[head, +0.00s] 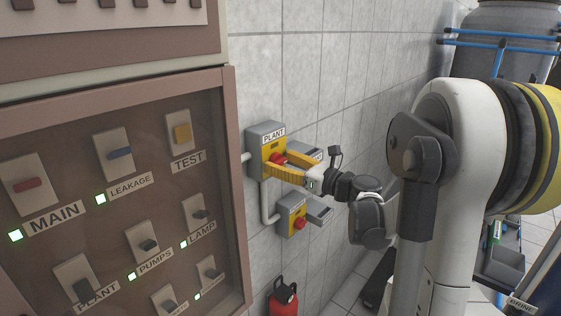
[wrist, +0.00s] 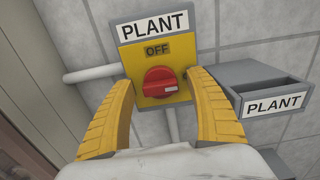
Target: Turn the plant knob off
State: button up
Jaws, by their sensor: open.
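The plant knob (wrist: 160,82) is a red rotary knob on a yellow and grey switch box (wrist: 133,60) labelled PLANT, with OFF written above the knob. Its grip bar lies roughly horizontal, with a white mark at the right end. In the head view the knob (head: 279,159) is partly hidden by my fingers. My gripper (wrist: 159,80) is open, with one yellow finger left and one right of the knob. Gaps show between both fingers and the knob in the wrist view. The gripper (head: 268,164) also shows at the box in the head view.
A grey PLANT-labelled holder (wrist: 262,88) sits close right of my right finger. Below is a second yellow box with a red knob (head: 299,223). A brown-framed switch panel (head: 236,180) stands at left, and a red extinguisher (head: 283,299) is low down.

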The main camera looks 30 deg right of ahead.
jog(key=c, duration=1.2)
jog(key=shift+n, duration=0.3)
jog(key=n+b, duration=0.2)
jog(key=n, duration=0.1)
jog(key=shift+n+b, duration=0.3)
jog(key=shift+n, duration=0.1)
jog(key=n+b, duration=0.2)
jog(key=n, duration=0.2)
jog(key=shift+n, duration=0.3)
jog(key=n+b, duration=0.1)
jog(key=n, duration=0.3)
jog(key=shift+a+f, duration=0.1)
jog(key=shift+n+b, duration=0.7)
jog(key=shift+n, duration=1.7)
